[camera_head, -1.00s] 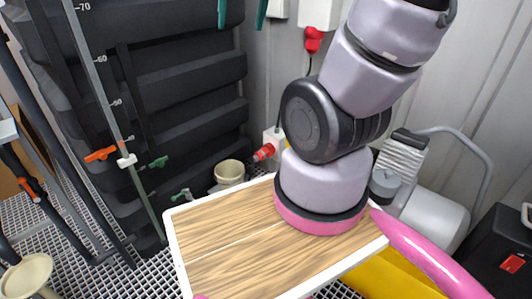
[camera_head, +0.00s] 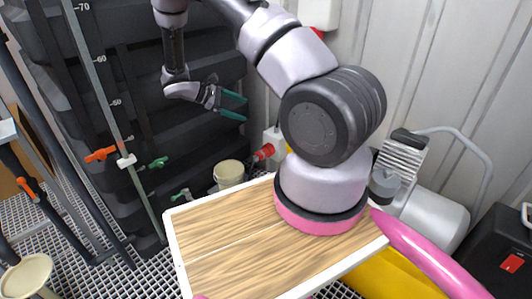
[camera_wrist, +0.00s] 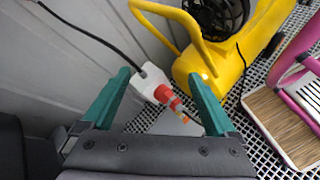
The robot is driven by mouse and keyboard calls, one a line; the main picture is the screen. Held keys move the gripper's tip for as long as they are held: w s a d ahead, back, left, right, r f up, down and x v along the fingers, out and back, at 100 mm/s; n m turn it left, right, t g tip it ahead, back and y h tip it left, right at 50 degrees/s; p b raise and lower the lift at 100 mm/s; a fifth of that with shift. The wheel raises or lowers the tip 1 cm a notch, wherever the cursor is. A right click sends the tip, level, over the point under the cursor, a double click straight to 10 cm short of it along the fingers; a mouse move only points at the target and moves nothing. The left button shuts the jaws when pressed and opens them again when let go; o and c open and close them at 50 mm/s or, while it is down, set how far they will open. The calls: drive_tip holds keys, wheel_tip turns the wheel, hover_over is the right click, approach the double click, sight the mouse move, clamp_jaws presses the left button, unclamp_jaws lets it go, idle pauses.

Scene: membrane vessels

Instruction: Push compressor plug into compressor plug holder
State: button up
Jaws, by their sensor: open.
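My gripper (camera_head: 243,107) is open in the head view, with its teal fingers pointing right toward the wall, above the red plug-like piece (camera_head: 263,152). That piece sticks out to the left from a small white box (camera_head: 272,138) low at the wall. In the wrist view, the red piece (camera_wrist: 168,96) and white box (camera_wrist: 150,83) appear between the two open fingers, farther off, and nothing is held. A black cable (camera_wrist: 95,38) runs to the white box. I cannot tell which part is the plug and which the holder, nor how deep the red piece sits.
A large black ribbed tank (camera_head: 190,130) stands at the left. A beige cup (camera_head: 229,172) is near the red piece. A yellow machine (camera_wrist: 215,65) with a fan stands beside the box in the wrist view. Another white box (camera_head: 320,12) is on the wall above.

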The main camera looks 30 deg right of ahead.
wheel_tip(320, 180, down, 16)
drive_tip(key=n+t+h, duration=0.4)
drive_tip(key=n, duration=0.3)
drive_tip(key=n+t+h, duration=0.1)
drive_tip(key=n+t, duration=0.4)
approach(254, 160)
drive_tip(key=x, duration=0.5)
drive_tip(key=shift+w+d, duration=0.25)
drive_tip(key=shift+w, duration=0.05)
drive_tip(key=shift+d, duration=0.1)
drive_tip(key=shift+x, duration=4.4)
drive_tip(key=shift+s, duration=0.1)
clamp_jaws()
drive_tip(key=shift+v, duration=3)
